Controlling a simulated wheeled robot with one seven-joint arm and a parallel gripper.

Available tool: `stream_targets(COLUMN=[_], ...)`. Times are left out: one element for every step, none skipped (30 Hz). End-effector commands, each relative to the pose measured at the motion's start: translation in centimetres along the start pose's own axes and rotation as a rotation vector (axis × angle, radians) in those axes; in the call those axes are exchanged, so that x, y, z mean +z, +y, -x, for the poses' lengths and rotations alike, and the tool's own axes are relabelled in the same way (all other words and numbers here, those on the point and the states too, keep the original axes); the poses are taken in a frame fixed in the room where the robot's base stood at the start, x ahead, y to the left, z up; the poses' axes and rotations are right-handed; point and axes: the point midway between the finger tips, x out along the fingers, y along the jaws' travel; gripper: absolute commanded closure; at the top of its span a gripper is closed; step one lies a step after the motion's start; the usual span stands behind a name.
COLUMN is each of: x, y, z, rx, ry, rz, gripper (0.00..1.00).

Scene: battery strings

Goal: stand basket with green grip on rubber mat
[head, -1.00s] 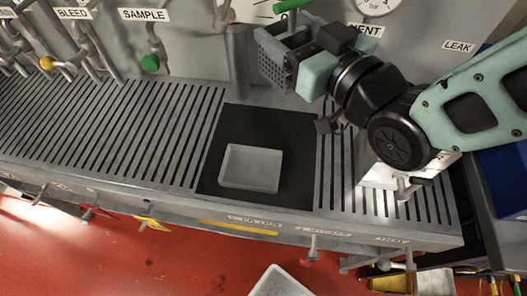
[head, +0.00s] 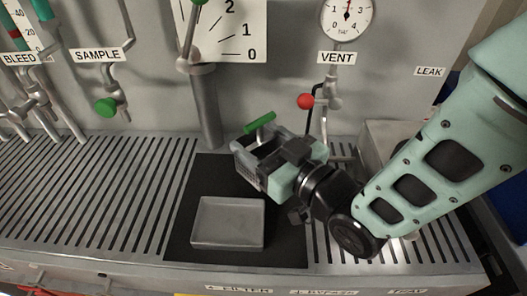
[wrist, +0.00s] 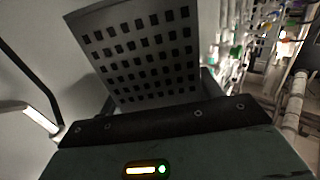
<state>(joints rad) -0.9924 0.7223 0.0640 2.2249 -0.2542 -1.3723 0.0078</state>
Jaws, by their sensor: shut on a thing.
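The basket (head: 246,168) is grey with square holes and a green grip (head: 260,123) on top. My gripper (head: 274,162) is shut on it and holds it over the back right part of the black rubber mat (head: 180,228). I cannot tell how far its bottom is above the mat. In the wrist view, the basket's perforated wall (wrist: 140,55) fills the upper middle; the fingertips and grip are hidden there.
A shallow grey tray (head: 228,222) sits on the front of the mat. A grey post (head: 206,108) stands behind the mat. A red-knobbed vent valve (head: 305,101) is close behind my gripper. The slatted bench (head: 85,190) to the left is clear.

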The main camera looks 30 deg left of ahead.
Motion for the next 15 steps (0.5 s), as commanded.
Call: stream_targets(x=[1.0,1.5,2.0,2.4,2.7,3.0,3.2,3.3,3.3,3.3,3.3,3.3,3.3,3.3,3.3], y=[-0.1,-0.1,0.0,0.0,0.0,0.0,0.0,0.0,0.0,0.0,0.0,0.0,0.0,0.0,0.0], z=[0.0,0.0,0.0,0.0,0.0,0.0,0.0,0.0,0.0,0.0,0.0,0.0,0.0,0.0,0.0], rx=[-0.001,-0.001,0.0,0.0,0.0,0.0,0.0,0.0,0.0,0.0,0.0,0.0,0.0,0.0,0.0], ry=[-0.004,-0.005,-0.004,-0.003,-0.003,-0.002,-0.002,-0.001,0.0,0.001,0.001,0.001,0.001,0.001,0.001], rz=[-0.001,-0.001,-0.001,-0.001,0.0,0.0,0.0,0.0,0.0,0.001,0.001,0.001,0.001,0.001,0.0], gripper=[0.68,0.68,0.68,0.68,0.68,0.68,0.68,0.68,0.68,0.68,0.68,0.68,0.68,0.68,0.68])
